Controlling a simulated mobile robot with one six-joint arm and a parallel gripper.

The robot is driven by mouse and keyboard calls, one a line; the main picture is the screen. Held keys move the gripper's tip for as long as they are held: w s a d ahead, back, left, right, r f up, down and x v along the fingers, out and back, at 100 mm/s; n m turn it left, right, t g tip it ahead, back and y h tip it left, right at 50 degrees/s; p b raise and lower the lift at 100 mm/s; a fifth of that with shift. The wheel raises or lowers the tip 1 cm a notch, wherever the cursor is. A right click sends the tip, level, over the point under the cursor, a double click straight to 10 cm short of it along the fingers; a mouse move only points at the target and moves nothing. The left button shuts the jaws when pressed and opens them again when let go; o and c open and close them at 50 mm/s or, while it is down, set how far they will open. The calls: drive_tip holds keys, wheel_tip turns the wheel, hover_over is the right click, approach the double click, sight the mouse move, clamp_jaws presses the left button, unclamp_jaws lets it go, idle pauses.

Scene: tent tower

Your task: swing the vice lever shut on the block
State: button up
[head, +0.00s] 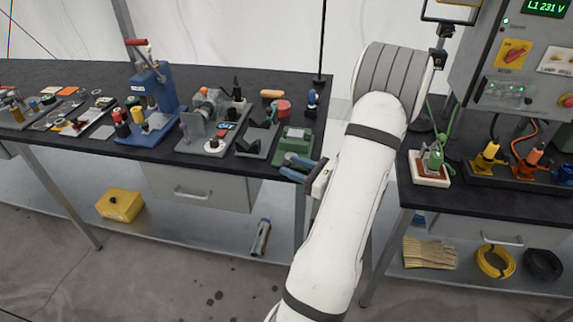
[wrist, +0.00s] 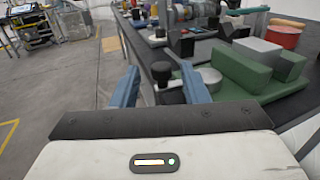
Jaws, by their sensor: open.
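The green vice (head: 297,143) sits at the right front corner of the left bench, and it fills the right of the wrist view (wrist: 232,75). A grey block (wrist: 257,50) rests between its green parts. A round grey disc (wrist: 210,78) shows low at its near side. The vice lever's black knob (wrist: 163,72) stands upright at the bench edge, left of the disc. My gripper (wrist: 160,68) has its two blue fingers apart, one on each side of the knob in the picture. Contact cannot be told. In the head view my gripper (head: 294,168) is beside the vice's front.
A red tin (wrist: 286,34) stands behind the vice, also in the head view (head: 284,108). A grey fixture with black cradles (head: 257,140) is left of the vice. A blue press (head: 152,100) stands further left. Open floor (wrist: 75,85) lies left of the bench.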

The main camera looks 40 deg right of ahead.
drive_tip(key=v, duration=0.4)
drive_tip(key=shift+s+d, duration=0.1)
drive_tip(key=shift+s, duration=0.25)
